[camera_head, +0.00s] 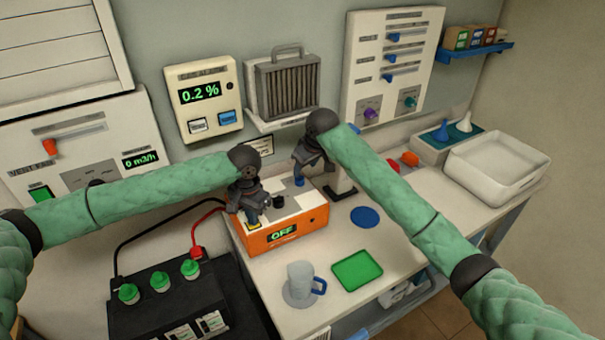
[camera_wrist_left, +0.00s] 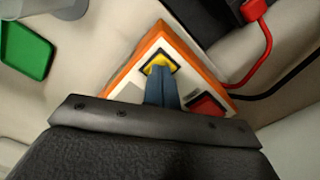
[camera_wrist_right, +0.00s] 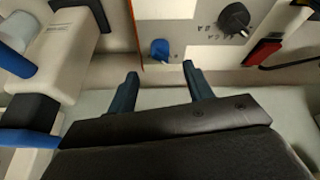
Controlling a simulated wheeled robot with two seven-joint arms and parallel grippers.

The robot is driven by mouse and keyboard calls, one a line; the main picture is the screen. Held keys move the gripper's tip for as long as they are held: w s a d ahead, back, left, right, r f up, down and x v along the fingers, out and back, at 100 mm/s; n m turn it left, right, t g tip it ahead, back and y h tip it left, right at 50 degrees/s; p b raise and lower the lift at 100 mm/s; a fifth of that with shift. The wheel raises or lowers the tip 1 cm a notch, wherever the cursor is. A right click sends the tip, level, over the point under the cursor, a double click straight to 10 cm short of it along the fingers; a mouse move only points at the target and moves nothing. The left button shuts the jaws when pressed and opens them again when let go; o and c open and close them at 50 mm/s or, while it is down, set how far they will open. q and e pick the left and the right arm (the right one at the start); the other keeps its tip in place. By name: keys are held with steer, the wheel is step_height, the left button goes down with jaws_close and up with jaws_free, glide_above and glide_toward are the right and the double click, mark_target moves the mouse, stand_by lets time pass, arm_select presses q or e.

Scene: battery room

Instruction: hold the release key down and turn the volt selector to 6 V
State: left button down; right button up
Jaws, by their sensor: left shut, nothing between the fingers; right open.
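The orange charger box (camera_head: 268,240) with a pale top stands on the bench, its front display reading OFF. My left gripper (camera_head: 253,214) is shut and empty, pointing down at the yellow key (camera_wrist_left: 158,62) near the box's corner. Its fingertips (camera_wrist_left: 160,72) overlap the key; I cannot tell whether it is pressed. A black dial (camera_wrist_right: 234,18) with marks around it and a blue knob (camera_wrist_right: 160,50) are on the top; the marks are not legible. My right gripper (camera_wrist_right: 158,72) is open, its fingers either side of the blue knob in view but short of it.
A red key (camera_wrist_left: 207,104) is also on the box. A black battery (camera_head: 150,318) with green caps stands at the left, with red and black cables. A glass mug (camera_head: 299,280), green tray (camera_head: 357,270) and blue disc (camera_head: 365,216) lie in front and right of the box.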

steer(key=shift+v, duration=2.35)
steer(key=v, duration=1.2)
arm_select(q)
steer(key=shift+r+p, duration=2.5)
steer(key=shift+p, duration=0.05)
arm_select(e)
step_height(320, 180, up, 5)
steer(key=shift+f, duration=0.1)
